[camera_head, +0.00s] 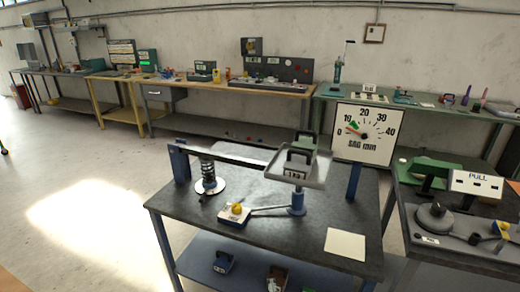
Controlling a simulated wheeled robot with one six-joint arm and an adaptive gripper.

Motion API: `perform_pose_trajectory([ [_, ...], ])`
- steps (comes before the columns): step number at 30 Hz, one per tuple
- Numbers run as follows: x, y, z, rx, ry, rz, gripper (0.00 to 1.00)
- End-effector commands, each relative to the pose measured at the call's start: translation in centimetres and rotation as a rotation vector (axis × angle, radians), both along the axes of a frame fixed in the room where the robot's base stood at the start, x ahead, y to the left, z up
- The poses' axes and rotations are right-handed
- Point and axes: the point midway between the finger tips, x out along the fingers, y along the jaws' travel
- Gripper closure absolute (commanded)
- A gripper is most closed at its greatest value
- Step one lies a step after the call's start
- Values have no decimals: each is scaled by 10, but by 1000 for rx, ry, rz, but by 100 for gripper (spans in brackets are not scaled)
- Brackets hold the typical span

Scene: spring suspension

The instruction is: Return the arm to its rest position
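My arm and gripper do not show in this view. The dark workbench (330,215) with blue legs stands in the middle. On it, a coil spring (208,172) stands upright on a round white plate under a long beam (232,152). A small white box with a yellow knob (236,210) sits in front.
A blank pale sheet (345,245) lies at the bench's front right. A second bench at right carries a sign marked PULL (476,184) and a dark round device (434,218). Long benches with tools line the back wall. The floor at left (90,200) is clear.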

Motion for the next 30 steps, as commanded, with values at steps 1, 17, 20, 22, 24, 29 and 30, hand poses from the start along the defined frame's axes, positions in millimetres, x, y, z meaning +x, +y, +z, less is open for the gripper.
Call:
perform_pose_trajectory([
  [1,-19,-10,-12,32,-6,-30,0],
  [17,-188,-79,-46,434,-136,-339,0],
  [20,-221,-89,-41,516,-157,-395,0],
  [22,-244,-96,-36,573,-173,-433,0],
  [24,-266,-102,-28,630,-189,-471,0],
  [29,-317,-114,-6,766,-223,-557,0],
  [30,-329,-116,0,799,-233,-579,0],
])
